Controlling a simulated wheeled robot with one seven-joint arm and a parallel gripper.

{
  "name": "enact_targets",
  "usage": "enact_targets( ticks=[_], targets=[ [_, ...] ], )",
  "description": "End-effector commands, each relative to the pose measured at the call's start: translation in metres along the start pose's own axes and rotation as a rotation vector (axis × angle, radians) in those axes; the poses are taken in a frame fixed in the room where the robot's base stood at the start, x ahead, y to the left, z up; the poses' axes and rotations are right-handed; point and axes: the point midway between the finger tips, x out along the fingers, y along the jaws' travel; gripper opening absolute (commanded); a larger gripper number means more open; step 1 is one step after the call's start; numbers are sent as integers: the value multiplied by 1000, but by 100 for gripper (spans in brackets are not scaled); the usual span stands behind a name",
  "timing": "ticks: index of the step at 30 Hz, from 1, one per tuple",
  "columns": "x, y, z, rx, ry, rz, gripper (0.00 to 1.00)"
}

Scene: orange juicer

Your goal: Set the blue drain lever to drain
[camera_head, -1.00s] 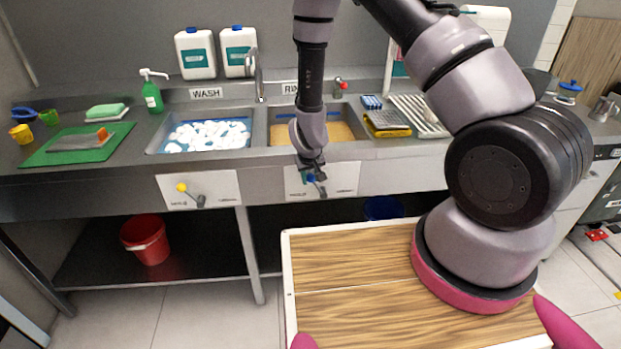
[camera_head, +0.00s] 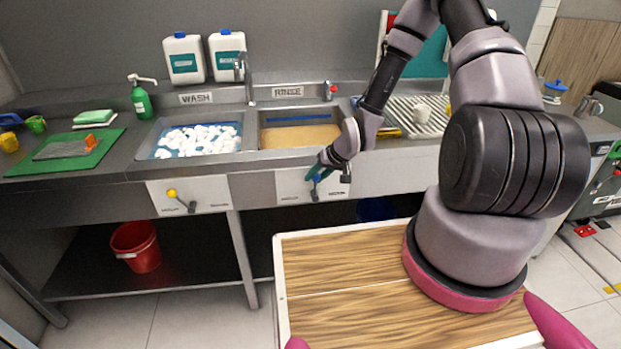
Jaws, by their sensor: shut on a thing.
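The blue drain lever (camera_head: 315,193) sits on a white panel (camera_head: 288,187) on the sink front, below the RINSE basin (camera_head: 300,126). Its blue knob is at the top, and the dark stem points down from it, close to upright. My gripper (camera_head: 317,172) reaches in from the upper right and is shut on the lever at its knob. The fingers partly cover the knob. The small print on the panel is too blurred to read.
A yellow-knobbed lever (camera_head: 180,199) is on a panel to the left, under the WASH basin (camera_head: 197,141). A wood-topped cart (camera_head: 340,280) stands in front. A red bucket (camera_head: 136,246) is on the lower shelf. A ribbed drainboard (camera_head: 430,112) lies right of the basins.

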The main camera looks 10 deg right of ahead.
Motion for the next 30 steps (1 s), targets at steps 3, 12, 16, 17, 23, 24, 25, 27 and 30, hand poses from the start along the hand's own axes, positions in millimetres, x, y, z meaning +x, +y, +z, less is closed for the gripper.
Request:
enact_targets(
  ticks=[3, 12, 16, 17, 23, 24, 25, 27, 30],
  targets=[
    [-3, 11, 0, 46, 14, -78, 0],
    [-6, 26, 1, 130, 46, -271, 0],
    [-5, 30, 2, 157, 56, -337, 0],
    [-5, 30, 2, 162, 58, -350, 0],
    [-4, 34, 4, 190, 67, -420, 0],
    [-4, 34, 4, 193, 69, -430, 0],
    [-3, 34, 4, 196, 69, -438, 0],
    [-3, 35, 5, 201, 71, -451, 0],
    [-3, 35, 5, 206, 72, -465, 0]
  ],
)
